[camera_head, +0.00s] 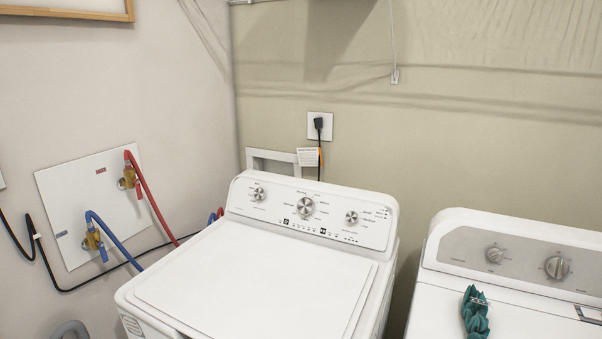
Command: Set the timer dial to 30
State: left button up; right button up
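A white top-load washer stands in the middle with its lid closed. Its panel has a left dial (259,194), a larger middle dial (305,206) and a right dial (352,217). A second white machine stands at the right, with a smaller dial (495,254) and a larger grey dial (557,267) on its grey panel. The labels are too small to read, so I cannot tell which one is the timer dial or where it points. Neither of my grippers is in view.
A teal bunched item (475,312) lies on the right machine's top. A narrow gap separates the machines. Red (150,197) and blue (112,238) hoses run from the left wall. A plugged outlet (319,126) is behind the washer. The washer lid (258,283) is clear.

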aim_at(558, 267)
jog(key=l+z, duration=0.1)
jog(key=z, duration=0.4)
jog(key=l+z, duration=0.15)
jog(key=z, duration=0.3)
jog(key=l+z, duration=0.1)
jog(key=z, duration=0.4)
